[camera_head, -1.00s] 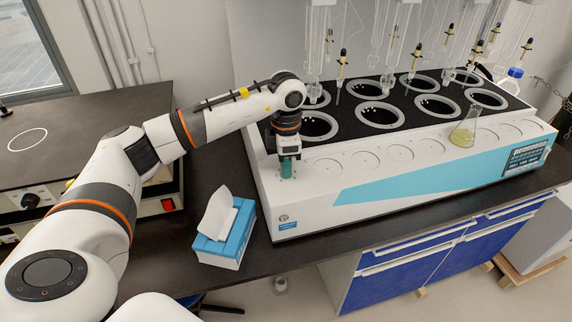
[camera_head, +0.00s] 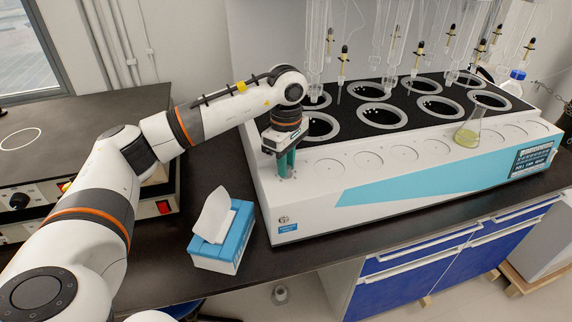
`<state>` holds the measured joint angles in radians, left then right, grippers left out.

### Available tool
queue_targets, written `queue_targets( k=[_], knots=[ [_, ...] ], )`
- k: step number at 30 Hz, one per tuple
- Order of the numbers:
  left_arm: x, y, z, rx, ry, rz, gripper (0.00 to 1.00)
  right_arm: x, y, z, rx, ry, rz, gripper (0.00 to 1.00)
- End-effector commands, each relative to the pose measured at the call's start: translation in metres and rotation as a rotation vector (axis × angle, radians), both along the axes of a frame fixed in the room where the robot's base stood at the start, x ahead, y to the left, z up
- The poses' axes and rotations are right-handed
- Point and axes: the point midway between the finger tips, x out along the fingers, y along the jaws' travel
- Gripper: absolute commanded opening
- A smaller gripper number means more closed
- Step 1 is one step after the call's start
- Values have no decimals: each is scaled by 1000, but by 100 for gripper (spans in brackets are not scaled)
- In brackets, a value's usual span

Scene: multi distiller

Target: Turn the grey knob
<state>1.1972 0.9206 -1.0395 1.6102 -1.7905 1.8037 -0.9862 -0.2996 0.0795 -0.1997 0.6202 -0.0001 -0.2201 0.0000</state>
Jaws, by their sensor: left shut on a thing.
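My left gripper (camera_head: 287,173) points straight down at the front left corner of the white multi distiller (camera_head: 310,205). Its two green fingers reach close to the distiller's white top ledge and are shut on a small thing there. The grey knob is not clearly visible; the fingers hide the spot where they grip. My right gripper is not in view.
A tissue box (camera_head: 222,243) stands on the dark bench in front of my left arm. A flask (camera_head: 468,131) with yellowish liquid stands on the distiller's right ledge. Glassware hangs above the wells. A hotplate with a black knob (camera_head: 19,201) is at the left.

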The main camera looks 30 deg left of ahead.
Motion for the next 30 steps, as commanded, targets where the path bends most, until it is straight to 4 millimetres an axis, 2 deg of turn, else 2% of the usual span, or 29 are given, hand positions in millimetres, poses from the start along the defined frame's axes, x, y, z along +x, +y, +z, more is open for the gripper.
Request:
queue_targets(
  k=[20, 21, 24, 30],
  knots=[
    [1, 0, 2, -2, -6, -58, 0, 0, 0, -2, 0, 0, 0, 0],
    [1, 0, 3, -2, -6, -58, 26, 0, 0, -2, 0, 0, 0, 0],
    [1, 0, 2, -2, -5, -58, 42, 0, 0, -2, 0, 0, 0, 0],
    [1, 0, 1, -1, -3, -58, 43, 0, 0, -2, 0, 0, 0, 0]
  ],
)
